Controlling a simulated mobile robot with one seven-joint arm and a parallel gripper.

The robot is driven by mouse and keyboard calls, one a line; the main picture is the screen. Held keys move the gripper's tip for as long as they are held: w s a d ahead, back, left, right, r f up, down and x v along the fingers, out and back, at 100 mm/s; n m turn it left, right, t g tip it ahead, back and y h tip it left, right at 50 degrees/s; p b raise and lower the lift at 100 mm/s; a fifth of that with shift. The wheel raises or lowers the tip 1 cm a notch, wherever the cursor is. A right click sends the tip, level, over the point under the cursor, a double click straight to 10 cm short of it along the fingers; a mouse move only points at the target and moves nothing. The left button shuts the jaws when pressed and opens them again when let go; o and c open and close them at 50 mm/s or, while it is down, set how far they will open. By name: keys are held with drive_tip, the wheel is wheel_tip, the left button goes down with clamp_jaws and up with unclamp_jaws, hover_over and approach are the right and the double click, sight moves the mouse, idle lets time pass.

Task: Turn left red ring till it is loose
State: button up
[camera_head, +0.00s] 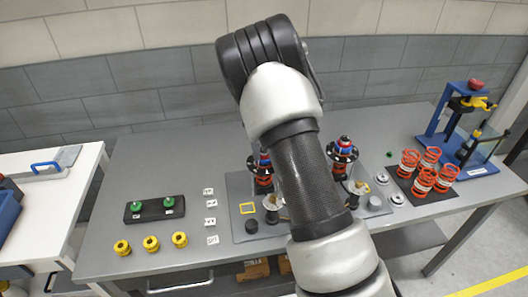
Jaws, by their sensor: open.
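Two upright strut-like units stand on a grey plate (240,190) on the table, partly behind my arm. The left unit (263,172) shows red, blue and black parts. Its right side is hidden by my arm, and its red ring is too small to tell apart from the other red parts. The right unit (342,158) has similar red, blue and black parts around a dark disc. My gripper is not visible; my arm crosses the middle of the view and hides the area between the units.
Several red springs (427,170) stand on a black mat at right, near a blue press frame (462,130). Several yellow knobs (151,243) and a black block with green knobs (155,208) are at left. A white side table (50,215) stands further left. The rear left tabletop is clear.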

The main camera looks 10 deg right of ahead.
drive_tip(key=c, duration=0.8)
drive_tip(key=n, duration=0.8)
drive_tip(key=shift+n+b, duration=0.35)
drive_tip(key=shift+n, duration=0.05)
drive_tip(key=n, duration=0.3)
drive_tip(key=shift+n, duration=0.3)
drive_tip(key=n, duration=0.5)
drive_tip(key=o, duration=0.8)
